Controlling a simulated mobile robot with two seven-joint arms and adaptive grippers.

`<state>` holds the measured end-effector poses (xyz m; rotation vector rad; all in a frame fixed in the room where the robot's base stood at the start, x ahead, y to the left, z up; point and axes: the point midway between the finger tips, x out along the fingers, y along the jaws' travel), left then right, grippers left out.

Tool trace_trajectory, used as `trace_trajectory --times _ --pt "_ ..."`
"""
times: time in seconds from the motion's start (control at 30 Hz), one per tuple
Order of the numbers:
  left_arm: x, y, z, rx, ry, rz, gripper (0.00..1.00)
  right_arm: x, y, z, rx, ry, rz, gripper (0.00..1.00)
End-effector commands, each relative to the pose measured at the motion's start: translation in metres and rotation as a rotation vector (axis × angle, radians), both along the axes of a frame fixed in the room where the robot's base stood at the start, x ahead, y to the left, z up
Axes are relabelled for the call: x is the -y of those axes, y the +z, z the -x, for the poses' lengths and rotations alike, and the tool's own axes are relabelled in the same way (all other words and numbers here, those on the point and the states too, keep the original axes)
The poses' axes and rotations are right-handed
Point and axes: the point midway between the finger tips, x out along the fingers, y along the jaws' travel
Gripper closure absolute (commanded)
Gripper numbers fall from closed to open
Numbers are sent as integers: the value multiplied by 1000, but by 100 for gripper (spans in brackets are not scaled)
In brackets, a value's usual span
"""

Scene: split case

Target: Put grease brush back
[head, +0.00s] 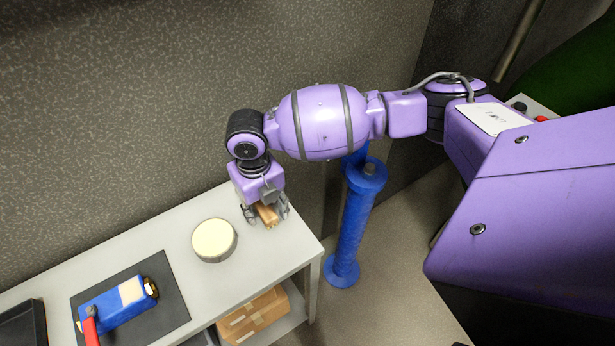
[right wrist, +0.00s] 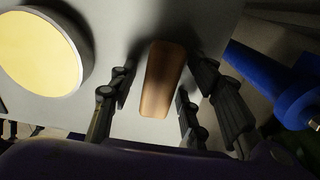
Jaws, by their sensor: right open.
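A light brown wooden piece, which looks like the grease brush (right wrist: 162,80), lies on or just above the grey table top between the fingers of my right gripper (head: 266,213). In the right wrist view the fingers of the right gripper (right wrist: 155,92) stand open on either side of it, with a gap on both sides. In the head view the brush (head: 268,216) is partly covered by the fingers; its bristles cannot be made out. A round tin with a pale yellow top (head: 213,240) stands to the left of the gripper. My left gripper is not in view.
A blue device with a red part (head: 118,304) lies on a dark mat (head: 176,318) further left. A black tray (head: 24,322) is at the left edge. A cardboard box (head: 254,317) sits on the lower shelf. A blue post (head: 352,235) stands beyond the table's right end.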

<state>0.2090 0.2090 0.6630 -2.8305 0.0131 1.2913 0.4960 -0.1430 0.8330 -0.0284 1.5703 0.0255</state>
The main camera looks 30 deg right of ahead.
Motion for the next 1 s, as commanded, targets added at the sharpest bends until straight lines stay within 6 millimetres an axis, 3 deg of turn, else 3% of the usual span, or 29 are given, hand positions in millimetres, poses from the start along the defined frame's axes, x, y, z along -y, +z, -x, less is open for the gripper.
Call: trace_trajectory --times 0.6,1.0 --pt "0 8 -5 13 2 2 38 -1 111 -2 7 1 -1 56" --pt "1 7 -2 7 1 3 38 -1 124 -1 3 0 -1 56"
